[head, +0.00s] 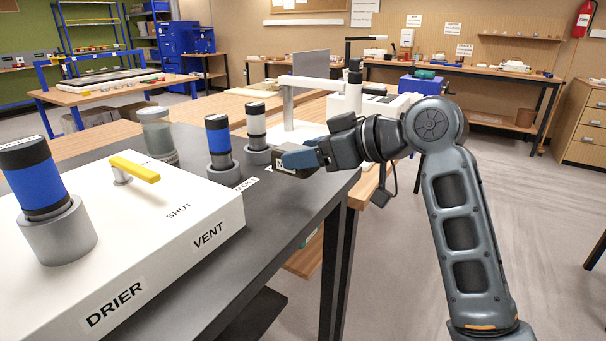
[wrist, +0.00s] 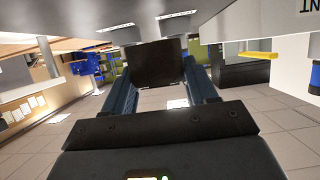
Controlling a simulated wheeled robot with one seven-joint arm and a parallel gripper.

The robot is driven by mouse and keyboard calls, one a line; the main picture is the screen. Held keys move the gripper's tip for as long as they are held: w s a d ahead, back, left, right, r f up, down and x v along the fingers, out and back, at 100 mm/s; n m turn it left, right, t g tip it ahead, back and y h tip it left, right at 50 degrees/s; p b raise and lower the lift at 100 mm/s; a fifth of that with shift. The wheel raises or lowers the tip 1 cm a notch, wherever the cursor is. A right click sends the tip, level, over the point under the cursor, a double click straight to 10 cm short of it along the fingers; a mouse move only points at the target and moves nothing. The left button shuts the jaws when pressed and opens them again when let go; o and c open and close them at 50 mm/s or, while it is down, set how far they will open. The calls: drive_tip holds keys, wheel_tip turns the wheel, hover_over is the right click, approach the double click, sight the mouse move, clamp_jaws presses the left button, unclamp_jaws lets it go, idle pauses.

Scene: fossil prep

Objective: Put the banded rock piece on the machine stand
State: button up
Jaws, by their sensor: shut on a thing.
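My gripper (head: 298,160) is at the right edge of the dark bench, its fingers pointing left. In the wrist view, my gripper (wrist: 160,85) is shut on a dark, blocky piece (wrist: 160,62) held between its two fingers. I see no clear bands on it, so I cannot tell for sure that it is the banded rock piece. A white machine with an upright column and arm (head: 288,103) stands behind my gripper. I cannot tell which part is the machine stand.
A white drier box (head: 150,220) with a yellow handle (head: 135,168) lies on the dark bench (head: 300,205). Blue-banded (head: 218,140), white-banded (head: 256,122) and grey-lidded (head: 157,132) cylinders stand behind it. A larger blue cylinder (head: 40,178) stands on the drier.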

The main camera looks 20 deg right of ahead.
sight(312, 173)
drive_tip(key=shift+w+a+f, duration=0.15)
drive_tip(key=shift+a+f, duration=0.15)
drive_tip(key=shift+f, duration=1.9)
drive_tip(key=shift+f, duration=0.15)
drive_tip(key=o, duration=1.3)
drive_tip(key=shift+r, duration=0.25)
drive_tip(key=v, duration=1.2)
drive_tip(key=shift+f, duration=0.2)
